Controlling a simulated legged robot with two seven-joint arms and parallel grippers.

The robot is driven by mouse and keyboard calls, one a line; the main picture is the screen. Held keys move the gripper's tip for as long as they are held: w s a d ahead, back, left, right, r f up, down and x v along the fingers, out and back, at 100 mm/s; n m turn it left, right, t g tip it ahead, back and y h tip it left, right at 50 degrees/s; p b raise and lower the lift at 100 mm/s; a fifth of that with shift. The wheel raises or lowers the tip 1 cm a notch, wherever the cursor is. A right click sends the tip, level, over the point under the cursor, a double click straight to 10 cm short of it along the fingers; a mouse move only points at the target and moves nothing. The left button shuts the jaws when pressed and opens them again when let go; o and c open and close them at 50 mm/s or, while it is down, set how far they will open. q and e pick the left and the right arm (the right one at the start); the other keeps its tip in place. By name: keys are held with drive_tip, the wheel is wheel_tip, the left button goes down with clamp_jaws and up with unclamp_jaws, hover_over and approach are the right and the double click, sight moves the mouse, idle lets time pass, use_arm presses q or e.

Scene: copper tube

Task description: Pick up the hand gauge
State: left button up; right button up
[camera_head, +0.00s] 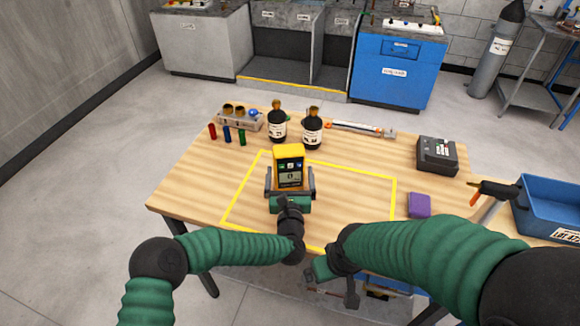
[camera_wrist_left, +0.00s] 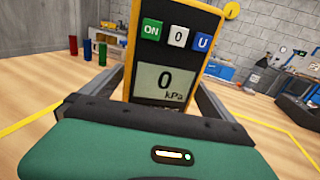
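The hand gauge (camera_head: 289,168) is a yellow-and-black block with a screen, standing upright inside the yellow outline on the table. In the left wrist view the gauge (camera_wrist_left: 168,60) fills the middle, with its display reading 0 kPa; its lower end is hidden behind my gripper body. My left gripper (camera_head: 290,184) is at the near side of the gauge, with one finger on each side. The fingers look spread, with small gaps to the gauge. My right gripper (camera_head: 338,277) is low by the table's front edge; its fingers are not clear.
Two dark bottles (camera_head: 312,130) stand behind the gauge. Small red, blue and green cylinders (camera_head: 227,134) and a grey holder (camera_head: 240,119) are at the back left. A black device (camera_head: 437,154), a purple block (camera_head: 419,205) and a blue bin (camera_head: 550,205) are at right.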

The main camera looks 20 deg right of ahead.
use_arm(q)
drive_tip(key=shift+s+a+r, duration=0.15)
drive_tip(key=shift+s+r, duration=0.2)
drive_tip(key=shift+c, duration=1.2)
drive_tip(key=shift+a, duration=0.15)
drive_tip(key=shift+c, duration=1.1)
drive_tip(key=shift+w+a+f, duration=0.15)
drive_tip(key=shift+w+f, duration=0.25)
drive_tip(key=c, duration=0.5)
drive_tip(key=shift+s+d, duration=0.15)
drive_tip(key=shift+d, duration=0.05)
drive_tip(key=c, duration=0.9)
drive_tip(key=shift+r, duration=0.1)
